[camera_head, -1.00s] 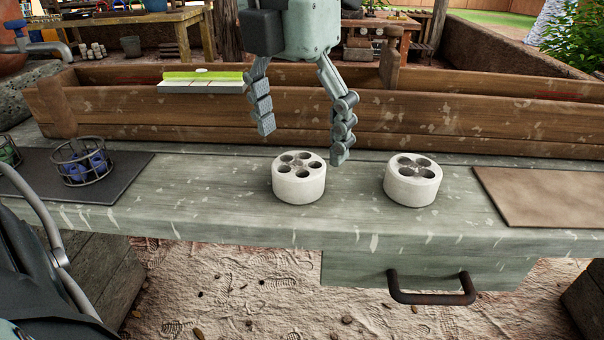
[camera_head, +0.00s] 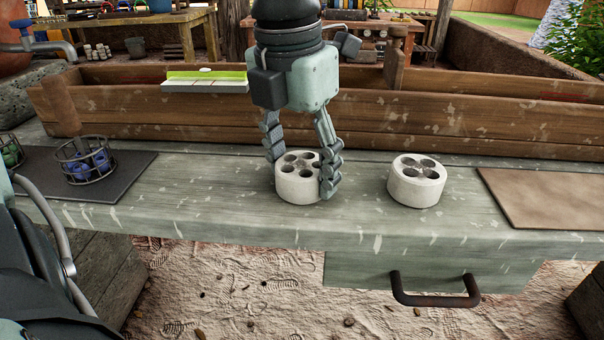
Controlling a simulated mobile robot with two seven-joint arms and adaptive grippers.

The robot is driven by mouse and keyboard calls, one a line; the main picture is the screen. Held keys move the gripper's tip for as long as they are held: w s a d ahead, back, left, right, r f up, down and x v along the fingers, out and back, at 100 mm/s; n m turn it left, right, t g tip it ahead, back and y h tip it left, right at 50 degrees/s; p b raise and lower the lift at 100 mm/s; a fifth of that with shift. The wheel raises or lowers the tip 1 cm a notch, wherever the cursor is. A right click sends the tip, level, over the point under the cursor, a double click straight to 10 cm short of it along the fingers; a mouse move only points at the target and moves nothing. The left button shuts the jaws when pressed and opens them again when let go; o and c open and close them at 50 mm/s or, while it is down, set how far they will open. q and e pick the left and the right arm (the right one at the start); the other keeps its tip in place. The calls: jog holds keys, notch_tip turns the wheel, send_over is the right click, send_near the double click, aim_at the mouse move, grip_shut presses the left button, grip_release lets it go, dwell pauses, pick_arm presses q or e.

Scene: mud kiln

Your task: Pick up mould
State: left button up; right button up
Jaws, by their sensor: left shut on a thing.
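Two round whitish moulds with several dark holes in their tops are on the weathered green bench (camera_head: 220,212). My left gripper (camera_head: 301,172) points down over the left mould (camera_head: 297,190), with one finger at each side of it, shut on it. The fingers hide parts of its left and right edges. The mould is upright and appears to rest on the bench. The right mould (camera_head: 416,184) stands apart, upright and untouched. My right gripper is not in view.
A dark mat (camera_head: 128,188) with a wire basket (camera_head: 84,162) of blue things lies at the left. A brown board (camera_head: 550,198) lies at the right. A long wooden trough (camera_head: 420,120) runs behind the moulds. A drawer handle (camera_head: 435,298) sticks out in front.

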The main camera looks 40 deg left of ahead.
aim_at(296, 163)
pick_arm(q)
jog(key=c, duration=0.4)
jog(key=shift+r, duration=0.1)
jog(key=shift+r, duration=0.55)
jog(key=r, duration=0.2)
jog(key=s+r, duration=0.1)
jog(key=r, duration=0.1)
jog(key=shift+a, duration=0.4)
jog(key=s+a+r, duration=0.5)
jog(key=s+a, duration=0.2)
jog(key=shift+s+r, duration=0.35)
jog(key=shift+s, duration=0.05)
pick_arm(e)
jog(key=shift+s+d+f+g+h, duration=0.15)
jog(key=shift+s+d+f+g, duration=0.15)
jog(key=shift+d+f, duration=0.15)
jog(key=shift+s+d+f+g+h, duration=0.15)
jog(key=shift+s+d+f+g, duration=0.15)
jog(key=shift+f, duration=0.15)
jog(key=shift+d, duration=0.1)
